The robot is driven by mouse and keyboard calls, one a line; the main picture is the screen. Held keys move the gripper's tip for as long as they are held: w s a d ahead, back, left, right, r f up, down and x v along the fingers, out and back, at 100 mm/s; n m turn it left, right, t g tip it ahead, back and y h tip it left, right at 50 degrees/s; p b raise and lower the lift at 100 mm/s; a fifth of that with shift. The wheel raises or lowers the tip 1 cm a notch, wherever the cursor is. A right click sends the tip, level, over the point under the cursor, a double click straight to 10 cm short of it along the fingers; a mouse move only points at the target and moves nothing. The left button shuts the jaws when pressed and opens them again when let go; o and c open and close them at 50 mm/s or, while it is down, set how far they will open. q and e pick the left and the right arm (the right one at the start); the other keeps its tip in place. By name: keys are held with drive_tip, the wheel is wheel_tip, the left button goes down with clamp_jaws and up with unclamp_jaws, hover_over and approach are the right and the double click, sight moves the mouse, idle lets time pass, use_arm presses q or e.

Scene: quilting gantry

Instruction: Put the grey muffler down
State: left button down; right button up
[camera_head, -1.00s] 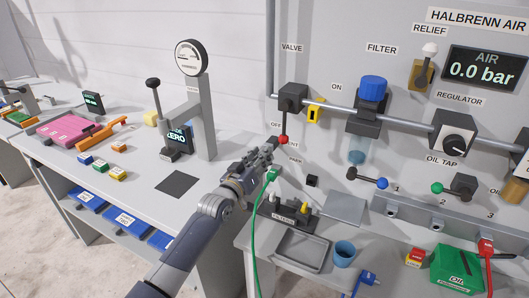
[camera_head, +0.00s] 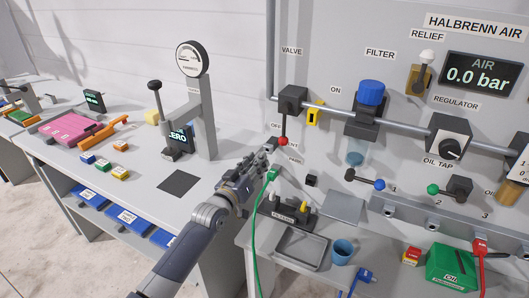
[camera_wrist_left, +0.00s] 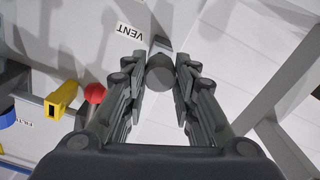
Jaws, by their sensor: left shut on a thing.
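My left gripper (camera_head: 264,158) is beside the bench's right end, in front of the panel and just below the red-tipped valve lever. In the left wrist view, its fingers (camera_wrist_left: 160,88) are shut on a dark grey cylinder, the grey muffler (camera_wrist_left: 160,74). A paler grey piece shows just beyond the muffler, near the VENT label (camera_wrist_left: 131,31); I cannot tell if they touch. In the head view the fingers hide the muffler. My right gripper is in neither view.
The red valve knob (camera_wrist_left: 95,93) and a yellow tag (camera_wrist_left: 61,98) are left of the fingers. A green hose (camera_head: 259,215) hangs just right of my wrist. Below are a FILTERS holder (camera_head: 284,218), a grey tray (camera_head: 301,249) and a blue cup (camera_head: 342,252).

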use_arm(q)
drive_tip(key=s+a+f+n+t+y+b, duration=0.1)
drive_tip(key=s+f, duration=0.2)
drive_tip(key=s, duration=0.6)
drive_tip(key=s+a+f+y+b, duration=0.1)
drive_tip(key=s+f, duration=0.2)
drive_tip(key=s, duration=0.6)
drive_tip(key=s+a+r+n+y, duration=0.1)
drive_tip(key=s+a+n+y, duration=0.1)
drive_tip(key=s+a, duration=0.5)
drive_tip(key=s+a+r+n+t+y+b, duration=0.1)
drive_tip(key=s+a+r+n+y, duration=0.1)
drive_tip(key=s+a+y, duration=0.2)
drive_tip(key=s+a, duration=0.3)
drive_tip(key=s, duration=0.4)
drive_tip(key=shift+s+a+r, duration=0.2)
drive_tip(key=shift+s, duration=0.05)
